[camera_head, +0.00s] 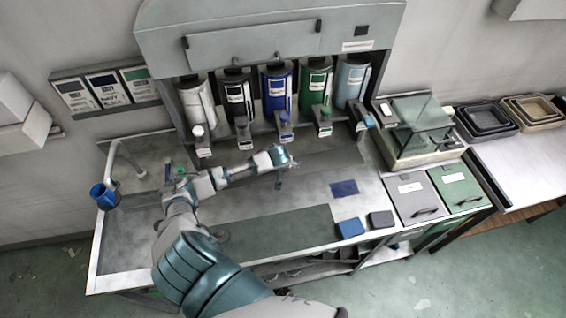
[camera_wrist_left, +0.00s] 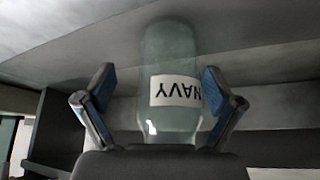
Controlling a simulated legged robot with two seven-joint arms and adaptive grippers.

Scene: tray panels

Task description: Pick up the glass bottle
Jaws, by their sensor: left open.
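The glass bottle (camera_wrist_left: 172,55) is pale, see-through and greenish. It has a white label reading NAVY, upside down in the left wrist view. My left gripper (camera_wrist_left: 159,82) is open, with one blue-padded finger on each side of the bottle. A gap shows between the left finger and the glass; the right finger is very close to it, and I cannot tell whether they touch. In the head view my left gripper (camera_head: 284,172) is over the middle of the bench, below the dispensers. The bottle is not clearly visible there. My right gripper is not in view.
Several coloured dispensers (camera_head: 277,92) stand under a grey hood at the back. A blue cup (camera_head: 104,196) is at the left edge of the bench. A blue block (camera_head: 350,228) and a dark block (camera_head: 381,219) lie front right, beside lidded bins (camera_head: 420,197). The front mat (camera_head: 270,237) is clear.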

